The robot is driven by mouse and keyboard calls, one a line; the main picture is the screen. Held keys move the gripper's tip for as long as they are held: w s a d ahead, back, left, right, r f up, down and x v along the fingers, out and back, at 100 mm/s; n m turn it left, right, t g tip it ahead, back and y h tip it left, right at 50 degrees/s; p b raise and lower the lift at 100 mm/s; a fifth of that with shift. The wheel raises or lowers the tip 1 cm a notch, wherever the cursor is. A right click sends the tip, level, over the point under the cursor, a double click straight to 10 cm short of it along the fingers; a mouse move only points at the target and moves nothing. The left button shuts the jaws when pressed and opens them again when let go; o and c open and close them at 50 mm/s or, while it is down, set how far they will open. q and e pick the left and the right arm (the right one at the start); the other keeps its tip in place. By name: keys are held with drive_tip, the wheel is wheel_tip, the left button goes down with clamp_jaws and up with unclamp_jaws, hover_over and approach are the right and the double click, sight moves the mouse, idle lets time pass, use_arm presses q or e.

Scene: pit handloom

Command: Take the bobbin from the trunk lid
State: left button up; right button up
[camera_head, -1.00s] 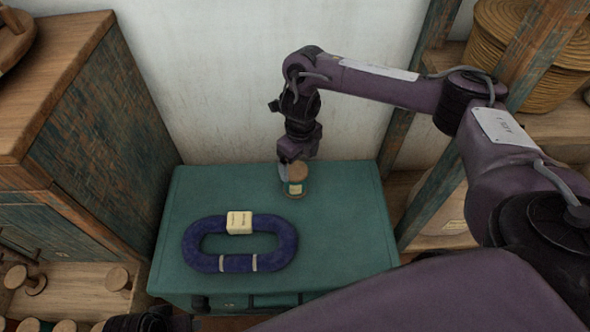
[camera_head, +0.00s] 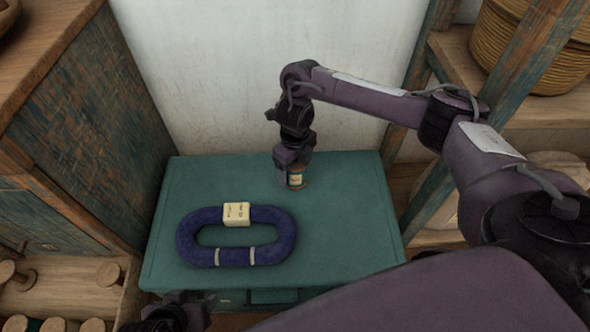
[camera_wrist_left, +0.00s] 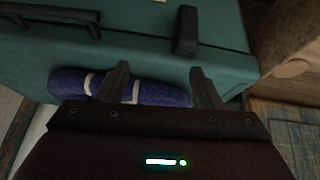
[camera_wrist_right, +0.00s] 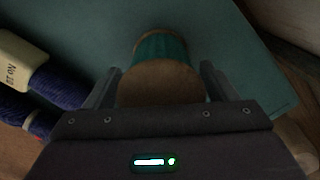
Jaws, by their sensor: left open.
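The bobbin (camera_head: 297,179) stands upright on the teal trunk lid (camera_head: 345,215), near its back edge. It has green thread, a pale label and wooden ends. My right gripper (camera_head: 293,175) is down over it and hides part of it in the head view. In the right wrist view the bobbin's round wooden end (camera_wrist_right: 160,84) lies between the open fingers (camera_wrist_right: 160,82); I cannot tell whether they touch it. My left gripper (camera_head: 190,310) is open and empty at the trunk's front edge. The left wrist view shows its fingers (camera_wrist_left: 160,80) apart before the trunk front.
A dark blue yarn hank (camera_head: 187,242) with a cream label (camera_head: 236,213) lies on the lid, left of the bobbin. A wooden cabinet (camera_head: 90,130) stands left and a shelf post (camera_head: 440,190) right. The lid's right side is clear.

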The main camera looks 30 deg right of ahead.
drive_tip(key=c, duration=0.8)
drive_tip(key=shift+r, duration=0.15)
